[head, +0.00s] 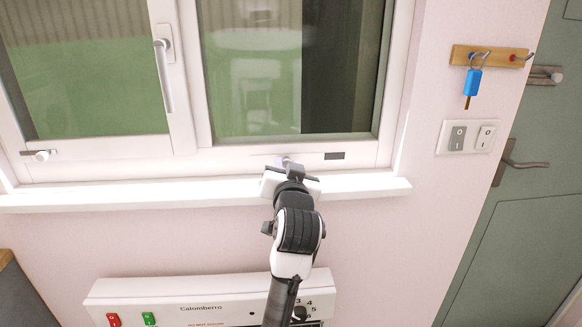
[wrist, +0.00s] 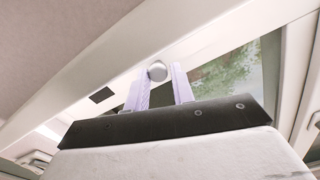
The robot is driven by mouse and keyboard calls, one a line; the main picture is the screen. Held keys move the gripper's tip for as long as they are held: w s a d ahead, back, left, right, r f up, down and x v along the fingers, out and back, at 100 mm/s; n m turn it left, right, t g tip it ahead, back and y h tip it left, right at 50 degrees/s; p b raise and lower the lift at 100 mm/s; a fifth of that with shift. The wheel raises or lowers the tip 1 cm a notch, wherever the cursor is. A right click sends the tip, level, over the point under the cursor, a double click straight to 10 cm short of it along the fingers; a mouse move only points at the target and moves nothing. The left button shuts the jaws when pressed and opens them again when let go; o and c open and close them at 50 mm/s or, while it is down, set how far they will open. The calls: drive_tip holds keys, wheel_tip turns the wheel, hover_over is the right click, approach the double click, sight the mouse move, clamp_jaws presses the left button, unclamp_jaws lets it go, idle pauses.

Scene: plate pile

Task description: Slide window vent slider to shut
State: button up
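Two vent sliders with round knobs show on the lower window frame in the head view. The left slider knob (head: 42,155) has a dark strip on its left. The right slider knob (head: 286,160) has a dark vent slot (head: 335,156) apart on its right. My gripper (head: 287,167) is at the right knob and partly hides it. In the wrist view the knob (wrist: 157,70) appears at the tips of my gripper (wrist: 162,72), between the two pale fingers. The fingers are apart; contact with the knob cannot be told. The dark slot (wrist: 101,95) also shows there.
The white window sill (head: 130,193) juts out below my gripper. A window handle (head: 164,75) is at upper left. A white Calomberro panel (head: 205,292) is below. A key rack (head: 490,56), switches (head: 468,137) and a green door (head: 530,200) are at right.

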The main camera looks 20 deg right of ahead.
drive_tip(key=o, duration=0.4)
drive_tip(key=shift+a, duration=0.15)
drive_tip(key=shift+c, duration=0.2)
drive_tip(key=shift+s, duration=0.3)
drive_tip(key=b+v, duration=1.2)
drive_tip(key=v, duration=0.1)
